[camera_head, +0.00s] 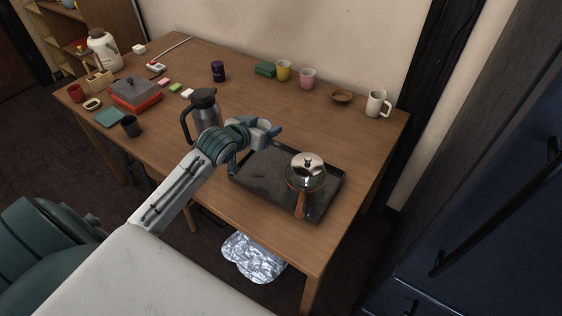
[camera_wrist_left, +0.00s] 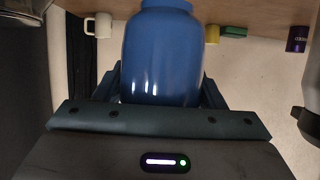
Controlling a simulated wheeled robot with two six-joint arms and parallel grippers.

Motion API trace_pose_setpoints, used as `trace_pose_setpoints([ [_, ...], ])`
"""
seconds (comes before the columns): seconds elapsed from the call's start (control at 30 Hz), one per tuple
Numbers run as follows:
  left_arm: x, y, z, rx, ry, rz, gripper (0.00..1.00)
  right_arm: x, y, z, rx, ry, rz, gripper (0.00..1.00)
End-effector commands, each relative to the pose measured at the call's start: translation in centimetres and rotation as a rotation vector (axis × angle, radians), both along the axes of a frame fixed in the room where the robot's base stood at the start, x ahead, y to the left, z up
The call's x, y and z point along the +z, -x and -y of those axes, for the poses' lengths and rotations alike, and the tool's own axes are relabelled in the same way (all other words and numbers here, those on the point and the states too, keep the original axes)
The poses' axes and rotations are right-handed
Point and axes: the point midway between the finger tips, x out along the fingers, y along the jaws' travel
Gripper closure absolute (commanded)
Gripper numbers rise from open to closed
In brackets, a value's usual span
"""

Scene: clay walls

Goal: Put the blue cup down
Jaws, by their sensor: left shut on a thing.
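My left gripper (camera_head: 266,130) is above the table, near the back left edge of the dark tray, and is shut on the blue cup. In the left wrist view the blue cup (camera_wrist_left: 162,55) fills the space between the finger pads (camera_wrist_left: 160,95). The gripper hides the cup's underside in the head view, so its height over the table is hard to tell. My right gripper is not in view.
A dark tray (camera_head: 262,164) holds a lidded pot (camera_head: 306,172) on the wooden table (camera_head: 250,98). A steel jug (camera_head: 205,105) stands close left of my gripper. A yellow cup (camera_head: 283,71), pink cup (camera_head: 307,78) and white mug (camera_head: 376,103) stand at the back. Table between them and the tray is clear.

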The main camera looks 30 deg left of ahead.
Motion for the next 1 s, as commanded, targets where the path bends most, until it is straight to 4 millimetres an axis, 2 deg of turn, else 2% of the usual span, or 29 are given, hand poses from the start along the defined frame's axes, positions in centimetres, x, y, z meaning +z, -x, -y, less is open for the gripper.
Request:
trace_pose_setpoints([
  [0.03, -1.2, 0.1, 0.1, 0.001, 0.005, -0.005, 0.62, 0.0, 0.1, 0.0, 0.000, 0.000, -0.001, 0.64],
  [0.13, -3.0, 0.1, 0.1, 0.001, 0.004, -0.004, 0.62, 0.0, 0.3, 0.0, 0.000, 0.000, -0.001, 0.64],
  [0.37, -5.0, 0.1, 0.1, -0.001, 0.001, -0.002, 0.62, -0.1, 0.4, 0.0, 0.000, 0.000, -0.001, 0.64],
  [0.6, -8.1, 0.1, 0.1, 0.000, 0.002, -0.002, 0.62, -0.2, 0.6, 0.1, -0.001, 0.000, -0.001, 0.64],
  [0.93, -8.5, 0.1, 0.1, -0.001, 0.000, 0.000, 0.62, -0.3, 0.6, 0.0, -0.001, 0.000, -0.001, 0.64],
  [0.97, -8.5, 0.1, 0.1, -0.001, 0.000, -0.001, 0.31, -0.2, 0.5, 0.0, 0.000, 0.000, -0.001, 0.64],
  [1.0, -8.5, 0.1, 0.1, -0.001, 0.000, -0.001, 0.27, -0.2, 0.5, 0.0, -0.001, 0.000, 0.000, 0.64],
])
